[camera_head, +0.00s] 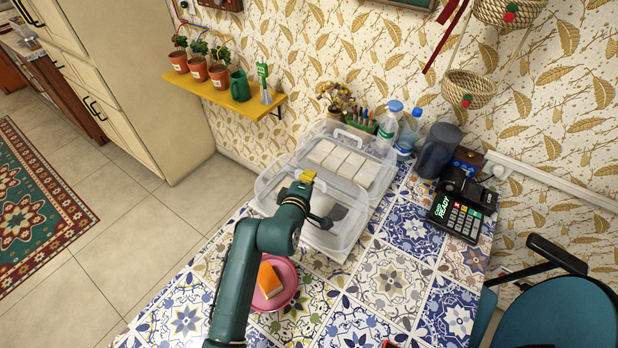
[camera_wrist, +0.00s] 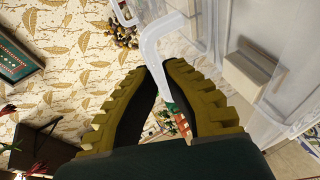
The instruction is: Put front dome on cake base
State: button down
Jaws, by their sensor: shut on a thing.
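The front dome (camera_head: 345,232) is a clear rectangular cover at the near side of the table's back part. My gripper (camera_head: 308,182) is above it, shut on its white handle. In the wrist view, the handle (camera_wrist: 152,50) passes between the two ridged fingers of my gripper (camera_wrist: 163,82). A pale edge of the cake base (camera_head: 338,257) shows below the dome. My arm and the clear wall hide much of the base, and I cannot tell whether dome and base touch.
A second clear dome (camera_head: 384,150) with white cake pieces stands right behind. A pink plate (camera_head: 290,291) with an orange slice (camera_head: 270,280) lies in front. Bottles (camera_head: 388,128), a dark canister (camera_head: 437,150) and a card terminal (camera_head: 459,215) stand right. The tiled table front is mostly clear.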

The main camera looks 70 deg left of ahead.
jog(key=c, duration=1.2)
grip_release()
jog(key=shift+o, duration=0.2)
jog(key=shift+f, duration=0.15)
jog(key=v, duration=1.2)
jog(key=shift+r, duration=0.2)
jog(key=shift+w, duration=0.1)
